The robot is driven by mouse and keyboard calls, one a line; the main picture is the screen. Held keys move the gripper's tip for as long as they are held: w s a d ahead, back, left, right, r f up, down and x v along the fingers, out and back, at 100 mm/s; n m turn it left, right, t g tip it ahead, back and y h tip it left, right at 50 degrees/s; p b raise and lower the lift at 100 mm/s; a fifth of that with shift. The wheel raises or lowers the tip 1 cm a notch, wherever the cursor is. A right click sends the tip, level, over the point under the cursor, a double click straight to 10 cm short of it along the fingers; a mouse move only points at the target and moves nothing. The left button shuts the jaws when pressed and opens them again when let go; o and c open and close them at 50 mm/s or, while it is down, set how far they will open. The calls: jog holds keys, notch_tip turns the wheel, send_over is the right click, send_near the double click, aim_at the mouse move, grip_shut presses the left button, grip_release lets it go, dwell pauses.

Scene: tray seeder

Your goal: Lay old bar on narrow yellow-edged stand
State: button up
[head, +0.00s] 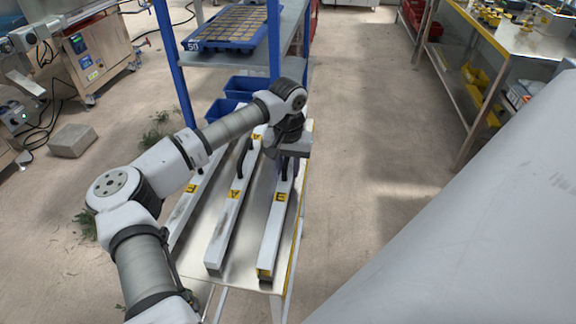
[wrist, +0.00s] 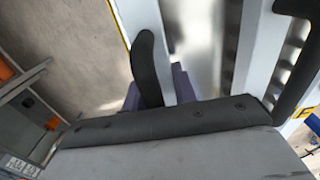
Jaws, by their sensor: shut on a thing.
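The narrow yellow-edged stand (head: 244,262) has a bare metal top with a yellow strip along its right edge. Three long pale bars with yellow labels and black handles lie along it: a left bar (head: 183,213), a middle bar (head: 222,232) and a right bar (head: 273,235). My gripper (head: 285,164) is at the far part of the right bar, shut on its black handle. In the wrist view the handle (wrist: 149,65) stands by my purple fingers (wrist: 177,88). I cannot tell whether the right bar touches the stand. None of the bars can be surely told as the old one.
A blue-framed rack (head: 272,45) with a blue seed tray (head: 250,47) and blue bins (head: 245,85) stands behind the stand. A workbench (head: 510,40) with yellow bins is at the right. A grey block (head: 72,141) lies on the left floor. The floor between is clear.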

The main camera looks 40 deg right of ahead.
jog(key=shift+f+b, duration=0.45)
jog(key=shift+f, duration=0.05)
jog(key=o, duration=1.1)
notch_tip(320, 180, up, 14)
jog(key=shift+f+b, duration=0.1)
jog(key=shift+b, duration=0.35)
